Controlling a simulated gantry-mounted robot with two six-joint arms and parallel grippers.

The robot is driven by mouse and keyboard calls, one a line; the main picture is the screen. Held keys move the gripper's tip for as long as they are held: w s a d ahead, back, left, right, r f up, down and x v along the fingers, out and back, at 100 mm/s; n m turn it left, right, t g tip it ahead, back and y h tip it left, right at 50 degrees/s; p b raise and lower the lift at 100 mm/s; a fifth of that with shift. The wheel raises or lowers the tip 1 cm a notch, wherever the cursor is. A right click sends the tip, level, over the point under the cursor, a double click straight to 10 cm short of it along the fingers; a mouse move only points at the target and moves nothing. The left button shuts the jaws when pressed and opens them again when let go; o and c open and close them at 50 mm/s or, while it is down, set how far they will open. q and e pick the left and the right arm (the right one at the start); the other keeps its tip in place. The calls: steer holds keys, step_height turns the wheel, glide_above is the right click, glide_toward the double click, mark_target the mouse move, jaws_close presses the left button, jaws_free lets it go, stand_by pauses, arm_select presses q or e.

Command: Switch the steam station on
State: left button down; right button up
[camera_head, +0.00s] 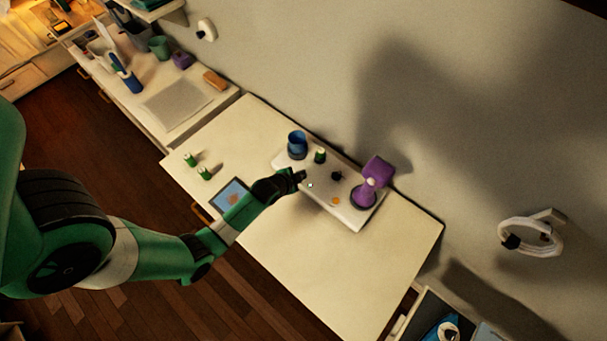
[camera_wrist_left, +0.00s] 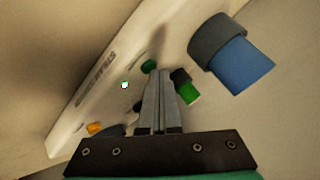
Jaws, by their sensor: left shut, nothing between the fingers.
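The steam station (camera_head: 349,214) is a pale slab on the table by the wall, with a blue cup-like part, a green-and-dark part and a purple part on top. My left gripper (camera_head: 300,177) reaches over its front edge. In the left wrist view the fingers (camera_wrist_left: 157,78) are shut and empty, their tips close beside a small green button (camera_wrist_left: 149,66) on the station's face (camera_wrist_left: 88,112); I cannot tell whether they touch. A small whitish-cyan light (camera_wrist_left: 124,85) shows on the face, also in the head view (camera_head: 310,185). My right gripper is not in view.
The blue cylinder (camera_wrist_left: 240,62) and a green-and-black part (camera_wrist_left: 186,88) stand close right of the fingers. The purple part (camera_head: 376,172) stands at the station's right. Two small green items (camera_head: 205,173) and a tablet-like panel (camera_head: 231,194) lie at the left. The table's front right (camera_head: 330,270) is clear.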

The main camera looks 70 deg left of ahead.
arm_select(q)
steer(key=shift+r+p, duration=0.4)
steer(key=shift+r, duration=0.1)
step_height(320, 180, up, 6)
steer(key=p, duration=0.5)
steer(key=shift+p, duration=0.4)
